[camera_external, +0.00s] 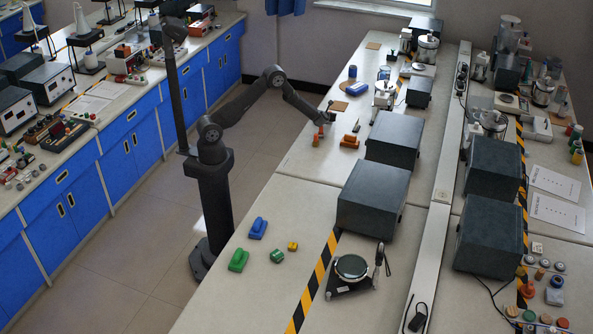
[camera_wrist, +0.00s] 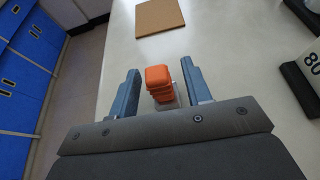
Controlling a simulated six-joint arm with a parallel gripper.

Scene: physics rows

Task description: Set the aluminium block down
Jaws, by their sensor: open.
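My gripper (camera_wrist: 160,68) is open, with a blue-grey finger on each side of an orange stacked piece (camera_wrist: 164,82) and gaps between. A small light-grey surface (camera_wrist: 179,96) shows at the orange piece's lower right; it may be the aluminium block, but most of it is hidden and I cannot tell whether it lies under or beside the orange piece. In the external view my gripper (camera_external: 325,119) is low over the far bench, close to a small upright orange piece (camera_external: 316,140). The fingertips are too small there to read.
A brown square (camera_wrist: 160,16) lies ahead on the pale bench. An orange block (camera_external: 350,141) and dark equipment boxes (camera_external: 394,138) stand to the right. A blue cylinder (camera_external: 352,72) is farther back. Green and blue pieces lie on the near bench, left of the striped tape.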

